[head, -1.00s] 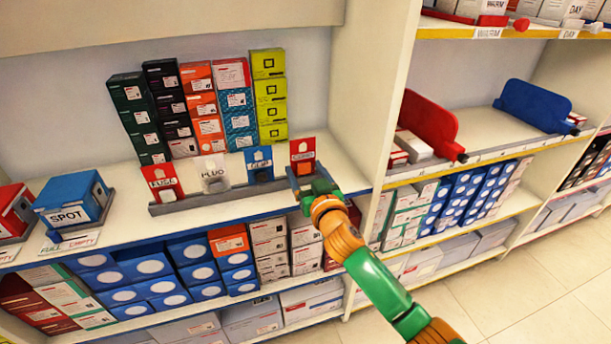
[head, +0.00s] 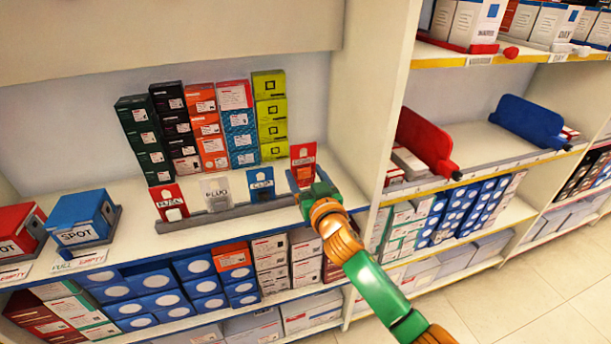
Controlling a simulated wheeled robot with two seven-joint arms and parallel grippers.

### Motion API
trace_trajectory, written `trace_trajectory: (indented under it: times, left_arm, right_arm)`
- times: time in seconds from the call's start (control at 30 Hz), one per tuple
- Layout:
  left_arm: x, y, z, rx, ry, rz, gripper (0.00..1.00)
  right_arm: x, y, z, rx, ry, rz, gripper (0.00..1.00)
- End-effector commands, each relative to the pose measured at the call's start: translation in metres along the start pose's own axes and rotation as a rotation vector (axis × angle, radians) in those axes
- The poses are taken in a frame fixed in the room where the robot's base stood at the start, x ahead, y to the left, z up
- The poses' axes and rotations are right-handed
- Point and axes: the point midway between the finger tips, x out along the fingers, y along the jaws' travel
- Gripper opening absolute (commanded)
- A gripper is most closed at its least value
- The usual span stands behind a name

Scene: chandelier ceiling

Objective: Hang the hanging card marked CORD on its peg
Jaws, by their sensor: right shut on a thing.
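My right gripper (head: 306,190) is shut on the lower part of a red card (head: 303,160) with an orange-brown picture. The print on this card is too small to read, so I cannot tell if it says CORD. The card is upright, just above the right end of a grey rack (head: 228,214). To its left in the rack stand a red card that seems to read FUSE (head: 168,199), a white card marked PLUG (head: 215,193) and a blue card (head: 260,184). I cannot pick out the peg. My left gripper is not in view.
Stacked boxes (head: 205,125) stand behind the rack. A blue SPOT box (head: 82,218) is at the left. A shelf upright (head: 362,110) rises right of my gripper. Red (head: 425,140) and blue (head: 530,120) panels with dark tips stand on the right shelf.

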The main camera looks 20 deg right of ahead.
Motion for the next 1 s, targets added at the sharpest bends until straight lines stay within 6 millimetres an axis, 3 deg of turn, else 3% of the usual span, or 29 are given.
trace_trajectory:
  times: [0.13,0.63,1.0]
  left_arm:
    - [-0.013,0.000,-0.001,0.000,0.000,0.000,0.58]
    - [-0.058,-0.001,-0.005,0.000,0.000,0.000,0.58]
    - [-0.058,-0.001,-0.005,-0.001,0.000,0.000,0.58]
  right_arm:
    - [-0.010,-0.001,-0.006,0.001,-0.003,-0.002,0.43]
    - [-0.092,0.000,-0.017,0.001,-0.003,-0.001,0.43]
    - [-0.101,0.000,-0.016,-0.001,0.000,0.000,0.43]
